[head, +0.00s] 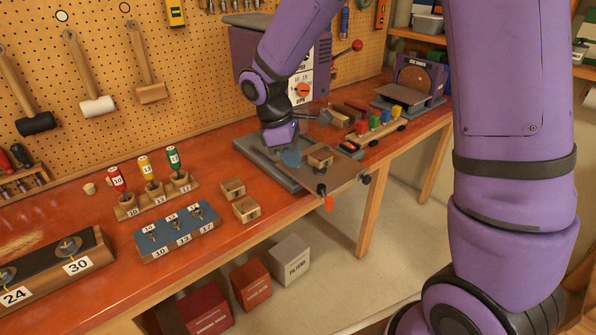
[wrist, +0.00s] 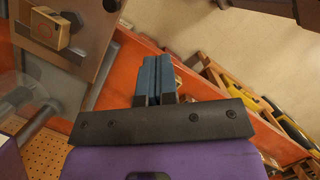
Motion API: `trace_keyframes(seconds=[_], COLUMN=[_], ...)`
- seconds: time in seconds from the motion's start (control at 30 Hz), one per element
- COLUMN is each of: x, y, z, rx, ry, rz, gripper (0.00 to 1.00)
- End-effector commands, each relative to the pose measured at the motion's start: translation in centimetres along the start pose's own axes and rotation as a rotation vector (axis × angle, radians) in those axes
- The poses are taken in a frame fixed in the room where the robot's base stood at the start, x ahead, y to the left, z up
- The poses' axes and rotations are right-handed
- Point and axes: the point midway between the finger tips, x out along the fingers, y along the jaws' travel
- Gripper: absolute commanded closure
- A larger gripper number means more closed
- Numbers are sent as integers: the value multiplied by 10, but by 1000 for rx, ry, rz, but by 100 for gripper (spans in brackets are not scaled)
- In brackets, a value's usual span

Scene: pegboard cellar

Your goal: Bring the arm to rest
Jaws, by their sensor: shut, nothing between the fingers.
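My purple arm reaches over the workbench (head: 60,215) in the head view. My gripper (head: 292,158) is low over the grey base of a purple machine, just left of a small wooden block (head: 320,158) on a brown plate (head: 345,182). In the wrist view the two blue fingers of my gripper (wrist: 157,75) lie side by side, shut and empty.
The purple machine (head: 318,75) with an orange knob stands behind my gripper. A toy train (head: 375,132) lies to the right. Numbered screwdrivers (head: 150,175), a blue block (head: 178,232) and two small wooden blocks (head: 233,188) are to the left. Bins (head: 250,284) stand below on the floor.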

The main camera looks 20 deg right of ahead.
Motion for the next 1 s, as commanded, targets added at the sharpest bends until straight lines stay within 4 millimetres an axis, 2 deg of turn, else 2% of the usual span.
trace_keyframes(seconds=[0.27, 0.37, 0.47, 0.67, 1.0], x=[-10, -18, -33, -68, -109], y=[-1, -2, -6, -22, -62], z=[1, 9, 25, 71, 144], rx=[4, 34, 97, 285, 600], ry=[2, 15, 44, 133, 313], rz=[1, 10, 29, 68, 109], gripper=[100, 100, 100, 100, 100])
